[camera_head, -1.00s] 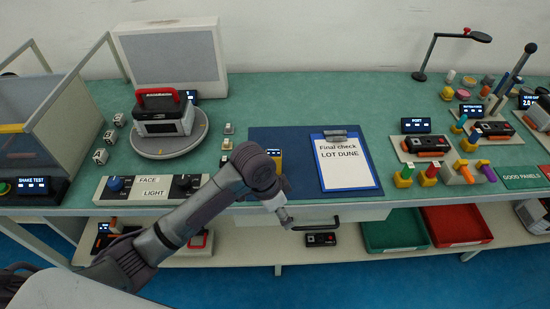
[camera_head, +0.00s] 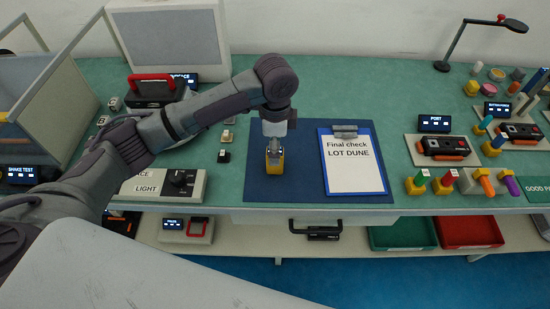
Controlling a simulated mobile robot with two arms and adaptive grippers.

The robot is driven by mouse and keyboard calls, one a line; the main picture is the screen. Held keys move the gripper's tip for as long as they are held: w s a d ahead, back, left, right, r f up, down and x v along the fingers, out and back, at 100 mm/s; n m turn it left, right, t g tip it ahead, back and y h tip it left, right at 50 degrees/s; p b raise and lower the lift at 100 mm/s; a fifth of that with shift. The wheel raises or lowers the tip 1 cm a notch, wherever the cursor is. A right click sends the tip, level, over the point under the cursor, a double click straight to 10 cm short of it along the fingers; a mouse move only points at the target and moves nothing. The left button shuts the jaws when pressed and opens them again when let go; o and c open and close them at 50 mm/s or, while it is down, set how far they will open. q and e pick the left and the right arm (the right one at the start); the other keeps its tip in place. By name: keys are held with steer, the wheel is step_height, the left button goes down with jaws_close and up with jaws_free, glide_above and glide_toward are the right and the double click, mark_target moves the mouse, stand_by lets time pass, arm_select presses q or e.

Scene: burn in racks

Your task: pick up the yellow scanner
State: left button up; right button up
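The yellow scanner (camera_head: 275,166) stands on the dark blue mat (camera_head: 305,188), left of the clipboard. It is small and yellow with a dark part on its face. My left gripper (camera_head: 274,147) points straight down at the top of the scanner. Its fingers are small and partly hidden, so I cannot tell whether they are around the scanner or just above it, or how far they are closed. My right gripper is not in view.
A clipboard (camera_head: 352,163) reading "Final check LOT DUNE" lies on the mat's right side. A switch panel (camera_head: 150,184) is at the left, partly behind my arm. Test fixtures with coloured plugs (camera_head: 442,148) stand to the right. Green and red trays (camera_head: 400,237) are on the shelf below.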

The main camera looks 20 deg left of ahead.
arm_select(q)
steer(key=f, duration=0.2)
steer(key=shift+w+f, duration=0.2)
steer(key=shift+f, duration=0.15)
step_height(320, 180, down, 5)
steer(key=shift+w+a+r+p, duration=0.1)
steer(key=shift+w+p, duration=0.05)
steer(key=shift+p, duration=0.3)
steer(key=shift+c, duration=0.4)
jaws_close()
